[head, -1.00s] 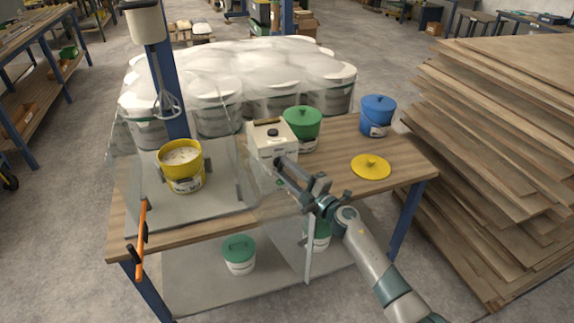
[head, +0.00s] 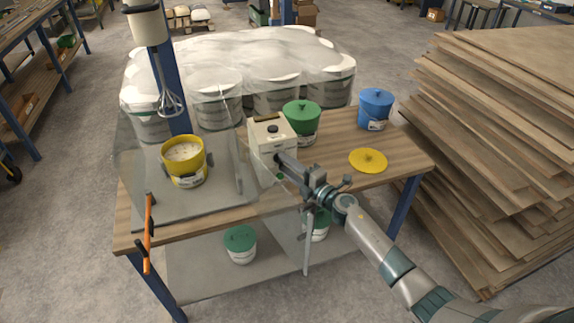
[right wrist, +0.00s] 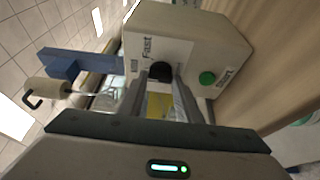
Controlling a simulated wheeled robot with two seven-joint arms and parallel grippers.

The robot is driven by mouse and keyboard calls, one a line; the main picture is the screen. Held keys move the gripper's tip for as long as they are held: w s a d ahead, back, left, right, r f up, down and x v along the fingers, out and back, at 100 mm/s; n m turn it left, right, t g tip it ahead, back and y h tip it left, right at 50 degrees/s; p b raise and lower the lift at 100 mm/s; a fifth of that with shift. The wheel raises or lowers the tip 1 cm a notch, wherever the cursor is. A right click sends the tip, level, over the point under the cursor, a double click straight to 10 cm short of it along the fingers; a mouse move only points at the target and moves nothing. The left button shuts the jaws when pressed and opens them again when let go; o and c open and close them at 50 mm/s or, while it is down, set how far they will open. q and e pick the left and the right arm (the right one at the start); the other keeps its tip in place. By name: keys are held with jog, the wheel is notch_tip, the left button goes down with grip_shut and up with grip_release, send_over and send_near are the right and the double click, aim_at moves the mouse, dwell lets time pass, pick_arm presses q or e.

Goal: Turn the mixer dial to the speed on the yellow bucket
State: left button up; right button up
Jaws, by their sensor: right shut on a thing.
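The white control box (head: 265,147) stands on the wooden table, right of the yellow bucket. My right gripper (head: 281,159) reaches its front face and is shut on the black dial (right wrist: 162,71). The word "Fast" and a green button (right wrist: 207,78) show beside the dial in the right wrist view. The fingers hide part of the dial, so its pointer cannot be read. The yellow bucket (head: 184,169) is open, with pale contents and a label too small to read. The mixer (head: 147,27) holds its whisk (head: 171,101) above and behind the bucket. My left gripper is out of view.
A clear guard (head: 232,158) stands between bucket and box. A green bucket (head: 302,121), a blue bucket (head: 375,109) and a yellow lid (head: 368,160) are on the table's right side. An orange-handled tool (head: 149,232) hangs at the front left. Stacked boards (head: 505,150) rise at right.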

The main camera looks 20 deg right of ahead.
jog(key=shift+f, duration=0.1)
jog(key=o, duration=1)
jog(key=shift+o, duration=0.2)
jog(key=shift+s, duration=0.15)
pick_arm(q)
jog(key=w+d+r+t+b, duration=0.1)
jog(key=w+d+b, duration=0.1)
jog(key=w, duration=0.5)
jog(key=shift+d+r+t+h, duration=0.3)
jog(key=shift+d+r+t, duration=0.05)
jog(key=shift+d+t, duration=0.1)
pick_arm(e)
jog(key=v, duration=1.7)
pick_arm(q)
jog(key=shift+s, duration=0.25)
pick_arm(e)
jog(key=shift+d, duration=0.1)
